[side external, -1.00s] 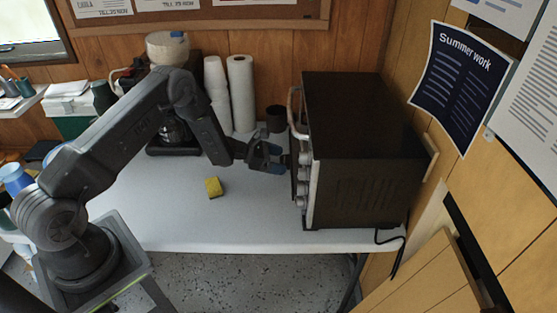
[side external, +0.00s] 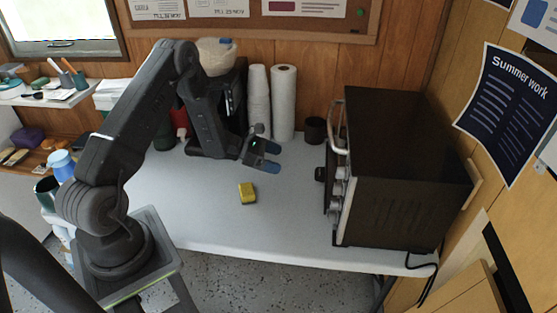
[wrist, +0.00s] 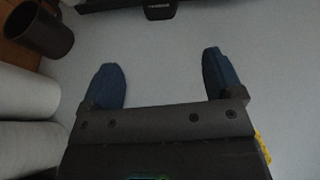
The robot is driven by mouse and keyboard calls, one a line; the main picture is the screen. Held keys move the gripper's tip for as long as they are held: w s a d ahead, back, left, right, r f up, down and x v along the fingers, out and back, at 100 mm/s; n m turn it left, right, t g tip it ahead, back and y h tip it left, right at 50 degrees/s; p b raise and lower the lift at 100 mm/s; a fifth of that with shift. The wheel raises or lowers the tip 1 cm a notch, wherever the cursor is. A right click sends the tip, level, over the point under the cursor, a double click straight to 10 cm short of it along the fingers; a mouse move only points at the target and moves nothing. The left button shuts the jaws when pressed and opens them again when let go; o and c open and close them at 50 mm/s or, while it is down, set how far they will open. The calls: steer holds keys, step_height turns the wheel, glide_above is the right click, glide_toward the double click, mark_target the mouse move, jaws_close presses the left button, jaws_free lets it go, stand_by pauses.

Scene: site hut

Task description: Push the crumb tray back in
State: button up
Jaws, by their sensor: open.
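The toaster oven (side external: 405,175) stands at the right of the table, its front with handle and knobs facing left. The crumb tray (side external: 320,174) shows as a small dark piece sticking out at the oven's front, left of the knobs. In the wrist view, a dark tab with a small label (wrist: 160,10), apparently the tray's grip, shows at the top edge. How far the tray extends inside is hidden. My gripper (side external: 276,158) is open and empty above the table, left of the tray and apart from it. Its blue fingertips are spread in the wrist view (wrist: 160,60).
A yellow sponge (side external: 247,193) lies on the white table (side external: 290,220) below my gripper. White paper rolls (side external: 284,100) and a dark cup (side external: 315,130) stand behind. A coffee maker (side external: 235,95) is behind my arm. The table between gripper and oven is clear.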

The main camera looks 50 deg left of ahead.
steer(key=shift+w+r+g, duration=0.15)
steer(key=shift+r+g, duration=0.1)
steer(key=shift+g, duration=0.15)
steer(key=c, duration=0.3)
steer(key=shift+w+r+m+g, duration=0.15)
steer(key=shift+r+m+g, duration=0.15)
steer(key=shift+g, duration=0.2)
steer(key=shift+c, duration=0.7)
steer(key=shift+w+a+r+m+g+y, duration=0.15)
steer(key=shift+a+r+m+g+y, duration=0.15)
steer(key=shift+a+r+g+y, duration=0.45)
steer(key=c, duration=0.3)
steer(key=shift+f+g, duration=0.1)
steer(key=shift+g, duration=0.25)
steer(key=shift+c, duration=0.7)
steer(key=shift+w+f, duration=0.1)
steer(key=shift+w, duration=0.05)
steer(key=shift+c, duration=0.8)
steer(key=x, duration=0.9)
steer(key=shift+a+f, duration=0.1)
steer(key=shift+f, duration=0.05)
jaws_close()
steer(key=shift+w+d+f, duration=0.2)
steer(key=shift+w+d, duration=0.9)
steer(key=shift+d, duration=0.1)
steer(key=shift+w+d, duration=0.35)
steer(key=shift+w, duration=0.05)
